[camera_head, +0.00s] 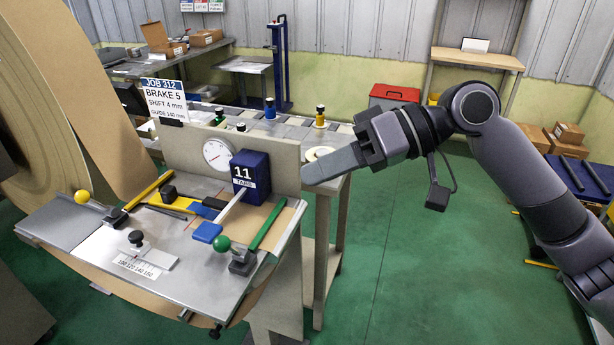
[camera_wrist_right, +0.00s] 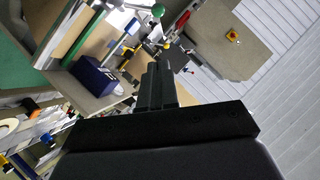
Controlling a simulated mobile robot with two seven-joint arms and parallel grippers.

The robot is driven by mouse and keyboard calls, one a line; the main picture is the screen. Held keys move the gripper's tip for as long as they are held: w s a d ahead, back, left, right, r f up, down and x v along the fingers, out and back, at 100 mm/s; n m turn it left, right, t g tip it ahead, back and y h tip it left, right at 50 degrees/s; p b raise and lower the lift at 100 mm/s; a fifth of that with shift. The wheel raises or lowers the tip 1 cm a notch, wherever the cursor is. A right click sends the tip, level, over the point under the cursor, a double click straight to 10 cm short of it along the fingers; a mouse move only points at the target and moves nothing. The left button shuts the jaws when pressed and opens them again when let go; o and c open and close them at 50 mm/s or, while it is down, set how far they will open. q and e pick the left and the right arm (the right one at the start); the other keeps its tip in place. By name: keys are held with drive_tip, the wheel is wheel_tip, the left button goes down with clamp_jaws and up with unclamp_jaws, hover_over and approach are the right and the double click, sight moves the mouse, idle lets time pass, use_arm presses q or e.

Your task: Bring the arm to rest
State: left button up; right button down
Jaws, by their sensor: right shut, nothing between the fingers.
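My right arm comes in from the right in the head view, bent at the elbow. My right gripper (camera_head: 312,178) points left, with its fingers shut and nothing between them. It is beside the right end of the machine's upright panel (camera_head: 285,160), to the right of the blue box marked 11 (camera_head: 250,173). I cannot tell whether it is touching the panel. In the right wrist view the shut fingers (camera_wrist_right: 158,75) show in the middle, with the blue box (camera_wrist_right: 97,80) to their left. My left gripper is not in view.
The machine's metal table (camera_head: 115,250) carries a yellow-knobbed lever (camera_head: 82,197), a green-knobbed lever (camera_head: 222,243) and a black-knobbed slide (camera_head: 136,238). A bench with several knobbed parts stands behind. A red bin (camera_head: 394,95) is at the back. Green floor (camera_head: 430,270) is clear below my arm.

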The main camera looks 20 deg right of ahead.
idle(0.4)
wheel_tip(320, 180, down, 23)
drive_tip(key=w+m+t+h, duration=0.3)
drive_tip(key=m+t+h, duration=0.1)
drive_tip(key=m+t, duration=0.15)
drive_tip(key=s+d+f+t+h, duration=0.1)
drive_tip(key=s+d+f+h, duration=0.2)
drive_tip(key=s+f, duration=0.5)
drive_tip(key=s+d+f+n+t+h, duration=0.1)
drive_tip(key=s+d+f+h, duration=0.2)
drive_tip(key=s+f, duration=0.6)
drive_tip(key=shift+s+d+f, duration=0.15)
drive_tip(key=shift+s+d, duration=0.1)
drive_tip(key=shift+s, duration=0.05)
